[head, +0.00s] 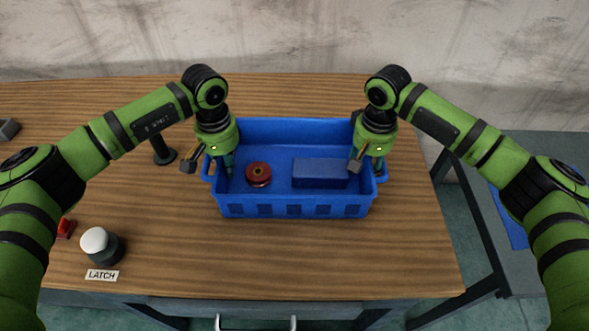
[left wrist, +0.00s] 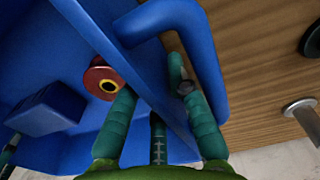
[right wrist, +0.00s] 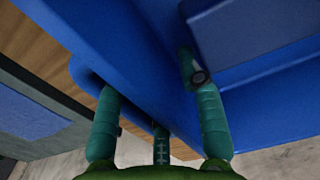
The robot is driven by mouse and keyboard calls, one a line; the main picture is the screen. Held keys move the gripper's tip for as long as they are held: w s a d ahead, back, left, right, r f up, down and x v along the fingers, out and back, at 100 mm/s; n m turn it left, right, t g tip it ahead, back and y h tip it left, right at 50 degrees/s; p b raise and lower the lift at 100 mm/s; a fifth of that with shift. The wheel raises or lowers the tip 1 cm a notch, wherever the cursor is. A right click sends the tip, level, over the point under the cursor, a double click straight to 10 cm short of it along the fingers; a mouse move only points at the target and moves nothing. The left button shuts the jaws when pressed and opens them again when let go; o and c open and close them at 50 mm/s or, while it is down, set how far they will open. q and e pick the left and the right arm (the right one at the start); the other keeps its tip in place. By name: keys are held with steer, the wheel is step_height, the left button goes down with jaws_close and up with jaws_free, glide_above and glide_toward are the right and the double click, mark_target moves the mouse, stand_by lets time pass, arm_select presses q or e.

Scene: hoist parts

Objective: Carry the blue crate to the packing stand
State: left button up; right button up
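The blue crate (head: 290,208) stands on the wooden table, with a loop handle at each end. A red spool (head: 259,174) and a blue block (head: 320,173) lie inside it. My left gripper (left wrist: 155,88) is at the left end, open, one finger inside the crate and one in the handle loop (left wrist: 205,60), with the wall between them. My right gripper (right wrist: 155,88) straddles the right end wall the same way, fingers spread. The grey side table at the right with a blue patch (head: 512,222) looks like the packing stand, partly hidden by my right arm.
A white-topped knob (head: 95,240) with a LATCH label (head: 102,275) and a red object (head: 65,228) are at the left. A dark post (head: 162,150) stands left of the crate. A gap separates the wooden table (head: 400,265) from the side table. A wall is behind.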

arm_select(q)
jaws_close()
arm_select(e)
steer(key=c, duration=0.4)
jaws_close()
